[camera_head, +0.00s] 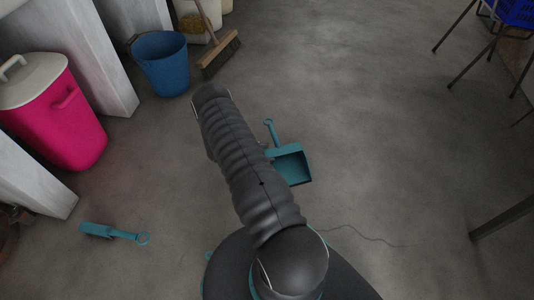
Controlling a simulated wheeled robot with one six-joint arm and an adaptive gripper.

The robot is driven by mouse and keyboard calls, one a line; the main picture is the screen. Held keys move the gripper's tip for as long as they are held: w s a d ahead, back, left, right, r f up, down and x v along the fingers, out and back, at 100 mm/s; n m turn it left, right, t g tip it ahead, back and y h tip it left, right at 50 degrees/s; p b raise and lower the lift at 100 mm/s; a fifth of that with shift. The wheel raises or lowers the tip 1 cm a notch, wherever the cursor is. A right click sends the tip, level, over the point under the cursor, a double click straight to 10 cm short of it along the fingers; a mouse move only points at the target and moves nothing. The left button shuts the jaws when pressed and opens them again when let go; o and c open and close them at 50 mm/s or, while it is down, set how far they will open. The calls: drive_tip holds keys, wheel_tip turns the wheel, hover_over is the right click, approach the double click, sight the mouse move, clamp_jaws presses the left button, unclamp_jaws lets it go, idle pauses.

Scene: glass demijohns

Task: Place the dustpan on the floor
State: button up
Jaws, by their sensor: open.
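The teal dustpan (292,166) is just right of my arm near the middle of the view. Its pan opens toward the lower right and its handle with a ring end points up and slightly left. It appears to lie flat on the grey floor (385,130). My dark ribbed arm covers part of the area beside its left edge. The end of my arm with the gripper does not show, so its place relative to the dustpan cannot be seen.
A teal hand brush (100,231) lies on the floor at lower left. A pink bin (62,120), a blue bucket (162,64) and a broom (220,54) stand at upper left. Dark furniture legs (462,72) are at right. A thin cable crosses the lower floor. The right-centre floor is clear.

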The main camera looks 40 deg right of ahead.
drive_tip(key=v, duration=1.1)
drive_tip(key=s+a+r+m+t+y, duration=0.1)
drive_tip(key=a+r+m+y, duration=0.15)
drive_tip(key=r, duration=0.95)
drive_tip(key=s+a+r+m+t+y, duration=0.1)
drive_tip(key=a+r+m+y, duration=0.2)
drive_tip(key=r, duration=0.8)
drive_tip(key=s+a+r+m+t+y, duration=0.15)
drive_tip(key=a+r, duration=0.25)
drive_tip(key=r, duration=0.8)
drive_tip(key=s+a+r+m+t+y, duration=0.2)
drive_tip(key=s+a+r, duration=0.4)
drive_tip(key=s, duration=0.5)
drive_tip(key=s+a+r+m+t+y, duration=0.3)
drive_tip(key=s+a+r+m+t, duration=0.1)
drive_tip(key=s+r, duration=0.5)
drive_tip(key=shift+s+a+r+t+y, duration=0.3)
drive_tip(key=shift+s+a+t, duration=0.45)
drive_tip(key=shift+s+a, duration=0.4)
